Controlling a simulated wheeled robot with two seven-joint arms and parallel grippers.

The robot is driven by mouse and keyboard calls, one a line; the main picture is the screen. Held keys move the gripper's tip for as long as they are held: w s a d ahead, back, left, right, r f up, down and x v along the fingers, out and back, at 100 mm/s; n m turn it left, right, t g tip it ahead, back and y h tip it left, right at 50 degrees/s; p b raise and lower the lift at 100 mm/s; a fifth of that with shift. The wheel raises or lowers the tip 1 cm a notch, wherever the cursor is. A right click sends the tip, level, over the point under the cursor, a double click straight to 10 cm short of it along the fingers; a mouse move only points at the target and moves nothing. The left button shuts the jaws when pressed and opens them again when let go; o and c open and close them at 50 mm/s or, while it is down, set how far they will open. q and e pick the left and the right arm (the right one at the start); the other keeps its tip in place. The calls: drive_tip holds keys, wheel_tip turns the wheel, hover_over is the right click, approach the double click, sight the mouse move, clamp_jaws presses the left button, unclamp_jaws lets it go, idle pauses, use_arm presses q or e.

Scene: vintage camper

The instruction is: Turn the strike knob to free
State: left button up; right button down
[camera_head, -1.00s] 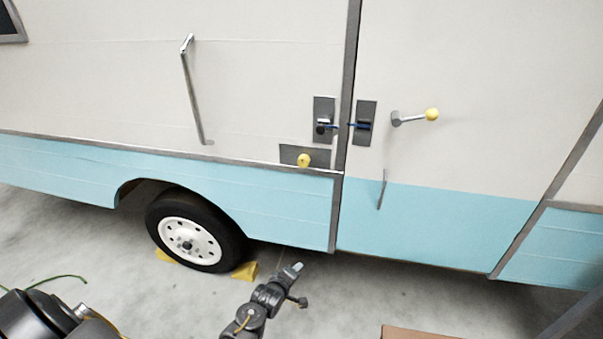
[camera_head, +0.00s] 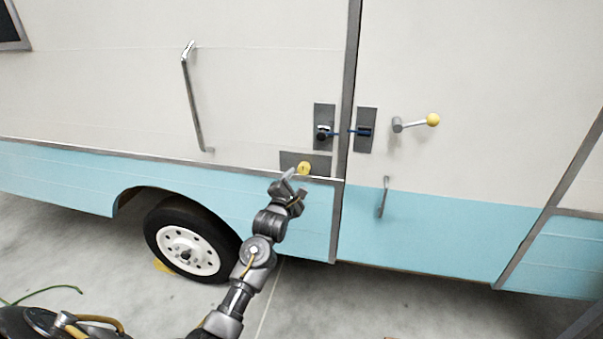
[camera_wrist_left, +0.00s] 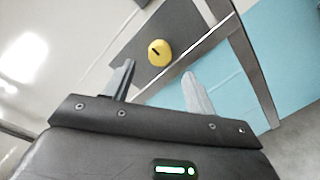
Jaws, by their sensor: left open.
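The strike knob looks to be the round yellow knob (camera_head: 304,168) on a grey plate (camera_head: 322,165), low on the camper wall left of the door seam. In the left wrist view the yellow knob (camera_wrist_left: 159,52) bears a short dark mark and lies beyond the fingertips, between their lines. My left gripper (camera_head: 291,180) is just below and left of the knob in the head view. In the left wrist view its two fingers (camera_wrist_left: 158,76) are spread apart with nothing between them. It appears apart from the knob. My right gripper is not in view.
Above the knob, two grey latch plates (camera_head: 324,113) (camera_head: 367,116) flank the door seam, joined by a blue strip. A lever with a yellow ball (camera_head: 432,120) is on the door. A long grab handle (camera_head: 190,95) is at left. A wheel (camera_head: 188,245) stands below.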

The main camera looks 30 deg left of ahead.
sight(303, 171)
use_arm(q)
drive_tip(key=w, duration=0.4)
drive_tip(key=w+a, duration=0.1)
drive_tip(key=w, duration=0.1)
drive_tip(key=c, duration=1)
drive_tip(key=shift+p, duration=0.3)
